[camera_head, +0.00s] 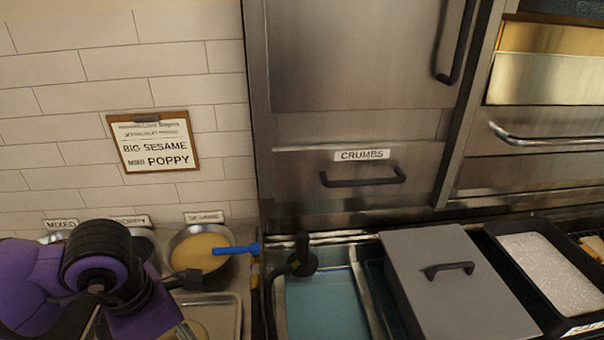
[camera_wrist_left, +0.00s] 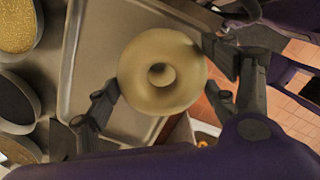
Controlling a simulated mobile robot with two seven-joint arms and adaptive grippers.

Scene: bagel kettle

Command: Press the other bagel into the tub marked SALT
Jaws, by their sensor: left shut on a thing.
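A pale ring-shaped bagel (camera_wrist_left: 140,82) sits between the fingers of my left gripper (camera_wrist_left: 160,72) in the left wrist view. The gripper is shut on its sides, above a metal tray. In the head view the left gripper and purple arm fill the lower left, and the hand hides much of the tray. I see no label clearly reading SALT. Dark and purple parts at the wrist view's upper right may be my right arm.
A metal tray (camera_head: 232,315) lies in front of the tubs. A blue-handled tool (camera_head: 236,249) crosses the seed tub's rim. A black spout (camera_head: 302,256), a lidded bin (camera_head: 450,290) and a black tub of white granules (camera_head: 553,270) stand right. A clipboard (camera_head: 153,142) reads SESAME and POPPY.

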